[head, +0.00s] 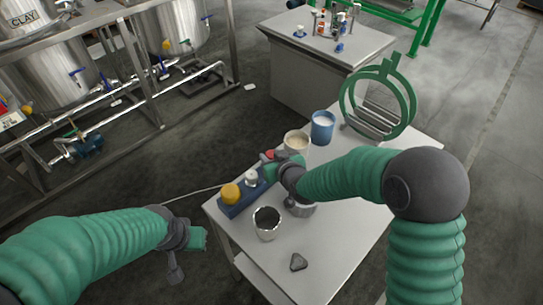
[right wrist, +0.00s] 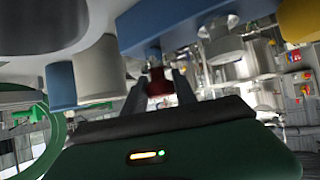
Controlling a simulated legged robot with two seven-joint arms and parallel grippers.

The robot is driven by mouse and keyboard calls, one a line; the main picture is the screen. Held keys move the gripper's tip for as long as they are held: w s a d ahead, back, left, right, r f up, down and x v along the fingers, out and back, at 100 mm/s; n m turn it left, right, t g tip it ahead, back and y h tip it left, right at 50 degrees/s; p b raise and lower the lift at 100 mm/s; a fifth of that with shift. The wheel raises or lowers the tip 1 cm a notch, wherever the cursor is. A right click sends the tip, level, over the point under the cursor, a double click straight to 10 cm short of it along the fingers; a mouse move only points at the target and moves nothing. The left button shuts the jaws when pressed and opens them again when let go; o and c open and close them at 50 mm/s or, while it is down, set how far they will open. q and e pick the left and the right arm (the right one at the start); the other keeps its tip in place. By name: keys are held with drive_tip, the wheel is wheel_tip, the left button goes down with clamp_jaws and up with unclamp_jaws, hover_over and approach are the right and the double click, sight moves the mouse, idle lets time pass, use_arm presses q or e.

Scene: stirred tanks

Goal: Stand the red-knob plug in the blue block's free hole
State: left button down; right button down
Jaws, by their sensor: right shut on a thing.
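The blue block (head: 228,208) lies along the left edge of the white table. A yellow knob (head: 231,193) and a pale metal knob (head: 251,178) stand on it. The red-knob plug (head: 267,155) is at the block's far end, by my right gripper (head: 269,167). In the right wrist view the red knob (right wrist: 158,82) sits between the two fingertips, close to the block (right wrist: 180,20). The hole is hidden, and I cannot tell whether the plug's lower end is in it. My left gripper (head: 188,250) hangs empty off the table's left side; its jaw opening is unclear.
A steel cup (head: 266,224), a dark triangular piece (head: 299,262) and a metal vessel (head: 301,209) under my right wrist stand nearer. Beyond are a cream-filled cup (head: 296,142), a blue cup (head: 322,128) and a green ring stand (head: 378,100). The table's front right is clear.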

drive_tip(key=shift+f+b, duration=0.85)
drive_tip(key=shift+f, duration=0.3)
drive_tip(key=c, duration=0.9)
unclamp_jaws()
drive_tip(key=p+v, duration=0.1)
drive_tip(key=v, duration=1.5)
drive_tip(key=shift+w+r, duration=0.1)
drive_tip(key=shift+w, duration=0.05)
drive_tip(key=shift+s+d+r, duration=0.1)
drive_tip(key=shift+s, duration=0.3)
drive_tip(key=shift+d, duration=0.1)
